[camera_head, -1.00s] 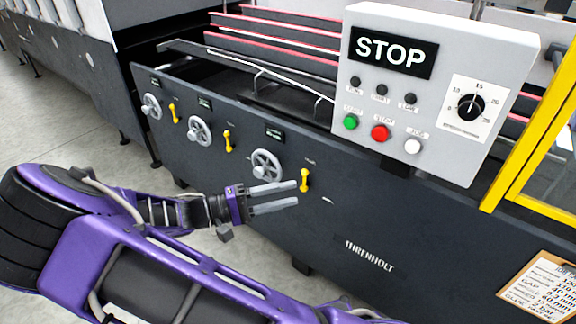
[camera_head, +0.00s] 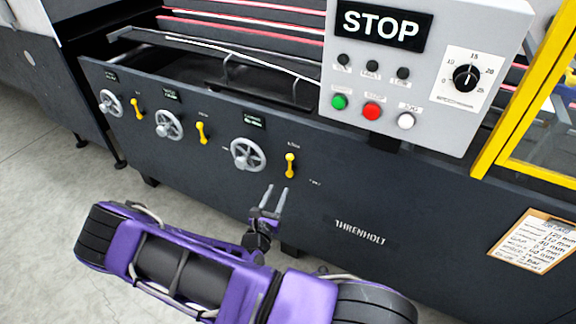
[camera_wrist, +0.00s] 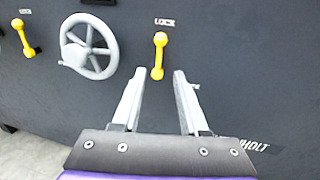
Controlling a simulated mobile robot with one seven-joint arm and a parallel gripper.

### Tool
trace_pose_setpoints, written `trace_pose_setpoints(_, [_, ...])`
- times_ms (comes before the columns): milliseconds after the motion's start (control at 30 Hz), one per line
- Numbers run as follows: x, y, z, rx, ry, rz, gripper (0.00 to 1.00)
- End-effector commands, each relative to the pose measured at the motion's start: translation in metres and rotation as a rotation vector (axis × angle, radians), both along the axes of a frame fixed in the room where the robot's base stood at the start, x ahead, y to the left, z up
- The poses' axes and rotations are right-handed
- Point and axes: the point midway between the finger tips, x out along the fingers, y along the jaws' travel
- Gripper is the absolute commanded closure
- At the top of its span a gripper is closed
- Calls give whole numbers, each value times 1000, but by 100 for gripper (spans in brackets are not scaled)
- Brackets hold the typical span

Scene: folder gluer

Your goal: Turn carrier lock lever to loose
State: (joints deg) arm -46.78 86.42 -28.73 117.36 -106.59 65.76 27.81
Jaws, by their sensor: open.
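Three yellow levers sit on the dark front panel; the rightmost lever (camera_head: 290,165) stands nearly upright beside the rightmost handwheel (camera_head: 248,155). This lever also shows in the wrist view (camera_wrist: 159,56), just under a label reading LOCK (camera_wrist: 164,21). A second small label lies to its lower right, partly hidden by a finger in the wrist view and too small to read. My gripper (camera_head: 277,189) is open and empty, just below the lever. In the wrist view its fingertips (camera_wrist: 158,76) lie on either side of the lever's lower end, apparently short of it.
A left lever (camera_head: 137,107) and a middle lever (camera_head: 202,132) sit beside their own handwheels. A grey control box (camera_head: 420,75) with a STOP sign juts out above right. A yellow frame (camera_head: 520,100) and a clipboard (camera_head: 536,243) are further right.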

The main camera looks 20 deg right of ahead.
Motion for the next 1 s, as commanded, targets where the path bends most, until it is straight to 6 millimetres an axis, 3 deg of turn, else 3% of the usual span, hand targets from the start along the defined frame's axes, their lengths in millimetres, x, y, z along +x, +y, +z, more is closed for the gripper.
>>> trace_pose_setpoints(500, [81, -70, 0, 1, -5, -2, 57])
trace_pose_setpoints(700, [95, -81, 0, 2, -4, -1, 57])
trace_pose_setpoints(1000, [97, -83, 1, 0, -4, -1, 57])
